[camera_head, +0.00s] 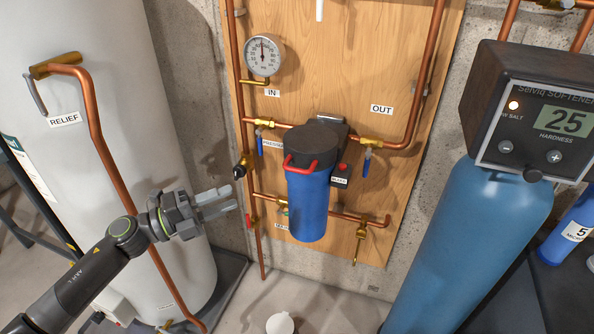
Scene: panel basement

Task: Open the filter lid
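The filter (308,205) is a blue upright canister mounted on the wooden panel in the middle of the head view. Its black lid (313,143) sits on top, in place on the canister. A red handle (300,168) curves across the front of the lid. My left gripper (228,201) is left of the canister and lower than the lid, apart from both. Its two pale fingers point right with a gap between them, and nothing shows between them. My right gripper is not in view.
Copper pipes with valves (372,141) run around the filter. A pressure gauge (264,56) is above left. A red button (342,168) is right of the lid. A white tank (100,100) stands left, and a blue softener tank (470,240) stands right.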

